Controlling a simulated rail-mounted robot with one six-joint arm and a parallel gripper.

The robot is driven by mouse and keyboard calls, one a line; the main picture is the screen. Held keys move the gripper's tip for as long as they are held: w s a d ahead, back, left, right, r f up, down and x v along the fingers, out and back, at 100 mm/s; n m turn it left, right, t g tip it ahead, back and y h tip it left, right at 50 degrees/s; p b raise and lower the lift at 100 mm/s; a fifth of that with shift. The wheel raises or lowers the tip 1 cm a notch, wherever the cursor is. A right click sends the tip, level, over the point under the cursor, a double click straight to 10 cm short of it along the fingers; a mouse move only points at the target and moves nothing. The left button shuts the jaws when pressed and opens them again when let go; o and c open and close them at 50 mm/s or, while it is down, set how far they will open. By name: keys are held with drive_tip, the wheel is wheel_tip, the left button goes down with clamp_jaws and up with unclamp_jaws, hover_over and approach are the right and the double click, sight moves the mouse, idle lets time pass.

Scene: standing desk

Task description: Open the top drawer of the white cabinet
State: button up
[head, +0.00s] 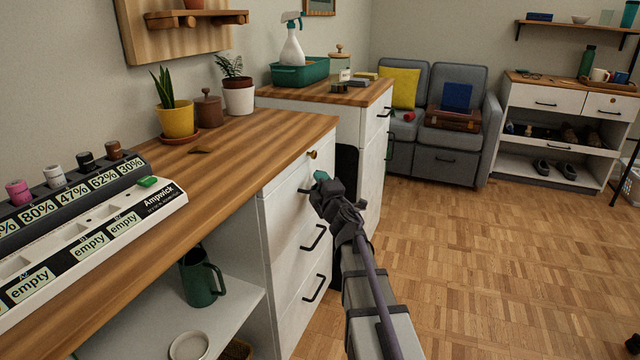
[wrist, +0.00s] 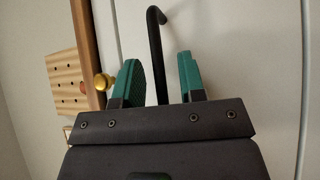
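The white cabinet (head: 262,230) stands under the wooden desk top, with a stack of drawers. The top drawer (head: 283,203) looks closed, its front flush with the drawers below. My gripper (head: 321,177) is at the top drawer's front, hiding most of its handle. In the wrist view, the black bar handle (wrist: 155,35) reaches down between the two teal fingers of my gripper (wrist: 159,80). The fingers are apart, with a gap visible on both sides of the bar. The handle's lower end is hidden behind the gripper body.
A small brass knob (head: 312,154) sits just above the gripper, close beside the left finger in the wrist view (wrist: 103,82). Lower drawers have black handles (head: 314,238). A second white cabinet (head: 372,150) stands just beyond. The parquet floor (head: 480,260) to the right is clear.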

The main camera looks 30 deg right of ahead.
drive_tip(key=shift+s, duration=0.1)
clamp_jaws()
drive_tip(key=shift+s, duration=0.1)
idle(0.4)
